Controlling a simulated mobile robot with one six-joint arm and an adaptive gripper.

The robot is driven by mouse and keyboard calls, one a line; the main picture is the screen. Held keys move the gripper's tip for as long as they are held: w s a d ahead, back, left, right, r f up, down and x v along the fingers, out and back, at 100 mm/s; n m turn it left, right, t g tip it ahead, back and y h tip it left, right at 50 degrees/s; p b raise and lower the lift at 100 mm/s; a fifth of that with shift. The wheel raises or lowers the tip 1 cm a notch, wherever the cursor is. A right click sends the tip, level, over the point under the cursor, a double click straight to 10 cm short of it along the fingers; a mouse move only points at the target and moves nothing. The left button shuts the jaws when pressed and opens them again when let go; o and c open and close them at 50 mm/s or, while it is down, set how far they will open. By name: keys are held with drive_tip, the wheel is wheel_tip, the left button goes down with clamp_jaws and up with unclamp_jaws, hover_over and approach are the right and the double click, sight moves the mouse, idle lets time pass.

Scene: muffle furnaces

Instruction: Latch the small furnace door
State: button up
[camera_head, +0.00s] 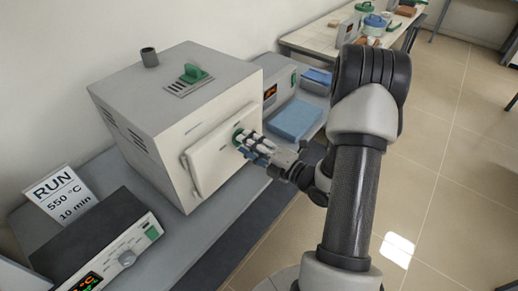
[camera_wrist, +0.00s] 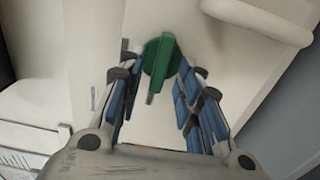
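The furnace (camera_head: 170,115) is a grey-white box on the bench, and its door (camera_head: 222,150) looks closed against the front face. A green latch knob (camera_head: 239,136) sits near the door's edge. In the wrist view the green latch (camera_wrist: 160,56) is a round disc with a raised bar, the bar running roughly up and down with a slight tilt. My gripper (camera_head: 250,145) is at the door front by the latch. In the wrist view its blue-padded fingers (camera_wrist: 158,90) are spread on either side of the latch, with visible gaps; I see no contact.
A pale bar handle (camera_wrist: 260,18) stands out from the door in the wrist view. A control box (camera_head: 95,245) and a RUN 550 °C card (camera_head: 65,196) are at the left. Blue folded cloth (camera_head: 295,119) lies right of the furnace. Open floor (camera_head: 450,200) is at the right.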

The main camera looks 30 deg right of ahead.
drive_tip(key=v, duration=1.1)
drive_tip(key=shift+s, duration=0.3)
drive_tip(key=shift+w, duration=0.1)
